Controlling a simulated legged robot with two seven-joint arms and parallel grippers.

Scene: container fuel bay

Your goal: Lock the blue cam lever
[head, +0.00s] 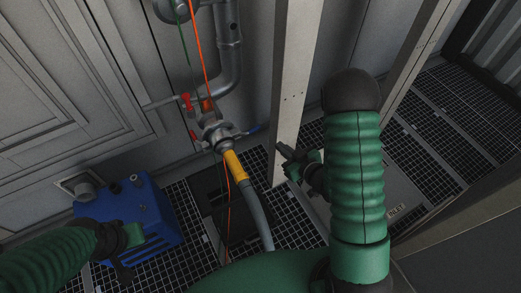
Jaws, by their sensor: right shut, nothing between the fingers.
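The blue cam lever (253,128) sticks out to the right from the grey metal coupling (217,131), its tip close to the pale upright post. A yellow cuff (235,166) joins the coupling to a grey hose. My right gripper (281,150) is shut and empty. It shows just below and to the right of the blue lever's tip, with a visible gap between them. My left gripper (122,272) is low at the left, in front of the blue box, and its fingers are too dark to read.
A red lever (186,101) sits on the pipe above the coupling. Orange and green lines hang across the coupling. The pale post (293,75) stands beside my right gripper. A blue box (147,205) stands on the grated floor. The grey hose (259,215) runs down toward me.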

